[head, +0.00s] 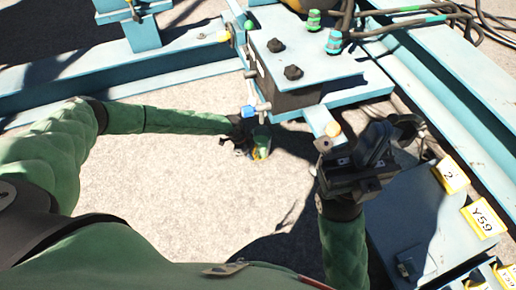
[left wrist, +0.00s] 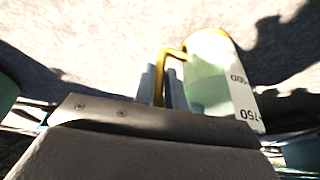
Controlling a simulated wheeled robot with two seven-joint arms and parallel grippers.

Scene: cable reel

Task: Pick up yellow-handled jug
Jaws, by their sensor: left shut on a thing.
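The yellow-handled jug (left wrist: 212,80) is pale green and translucent, with a yellow rim and a white strip of volume marks, in the left wrist view. Its yellow handle (left wrist: 159,82) lies between the two fingers of my left gripper (left wrist: 163,88), which is shut on it. In the head view my left gripper (head: 246,138) is at the end of the outstretched left arm, with the small jug (head: 262,144) beside it. I cannot tell whether the jug touches the ground. My right gripper (head: 335,170) is apart from the jug, to its right; its jaw opening is unclear.
A blue steel frame (head: 190,68) crosses the back, and a blue machine block (head: 300,62) with dark bolts stands just behind the jug. A blue box (head: 415,215) with yellow labels is at the right. Black cables (head: 425,25) lie at the upper right. Pale ground (head: 160,195) in front is clear.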

